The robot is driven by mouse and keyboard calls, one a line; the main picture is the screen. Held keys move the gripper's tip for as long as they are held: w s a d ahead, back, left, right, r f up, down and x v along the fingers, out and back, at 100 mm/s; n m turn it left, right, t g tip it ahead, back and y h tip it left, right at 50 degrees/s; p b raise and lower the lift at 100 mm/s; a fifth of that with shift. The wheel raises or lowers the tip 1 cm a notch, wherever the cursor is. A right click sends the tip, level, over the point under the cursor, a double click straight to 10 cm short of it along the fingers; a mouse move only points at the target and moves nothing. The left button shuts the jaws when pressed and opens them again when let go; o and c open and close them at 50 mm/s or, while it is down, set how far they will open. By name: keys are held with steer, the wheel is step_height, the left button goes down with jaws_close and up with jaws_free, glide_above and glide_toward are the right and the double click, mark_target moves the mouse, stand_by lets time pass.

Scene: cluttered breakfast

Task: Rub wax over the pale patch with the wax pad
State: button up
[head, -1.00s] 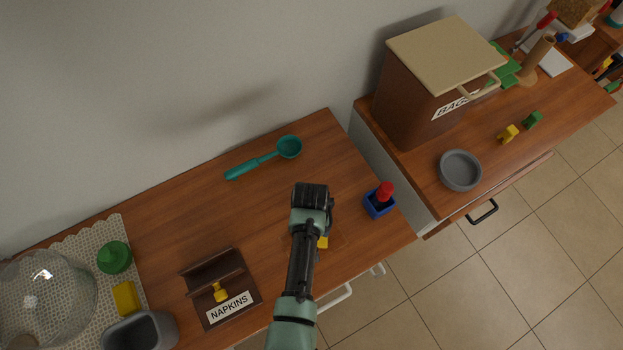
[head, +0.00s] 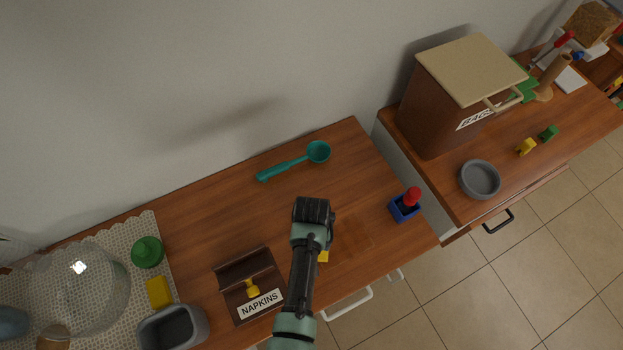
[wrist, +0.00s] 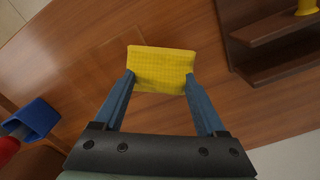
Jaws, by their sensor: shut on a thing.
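The yellow wax pad (wrist: 160,68) is gripped between the two blue fingers of my gripper (wrist: 160,82) in the wrist view. In the head view only a small yellow part of the pad (head: 323,256) shows beside my gripper, which hides the rest. A faint square patch (head: 352,238) shows on the wooden counter just right of the pad, between it and the blue box. Its left edge is hidden by my arm. I cannot tell whether the pad touches the counter. In the wrist view the patch's outline is not clear.
A blue box (head: 403,209) holding a red-topped thing stands right of the patch. The napkin holder (head: 247,288) stands to the left. A teal ladle (head: 293,164) lies behind. The counter's front edge and an open gap before the right-hand counter are close.

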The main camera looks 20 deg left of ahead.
steer(key=r+p, duration=0.2)
steer(key=shift+w+d+r, duration=0.15)
steer(key=shift+d+r, duration=0.05)
steer(key=shift+r, duration=0.15)
steer(key=shift+r+p, duration=1.4)
steer(key=shift+r, duration=0.25)
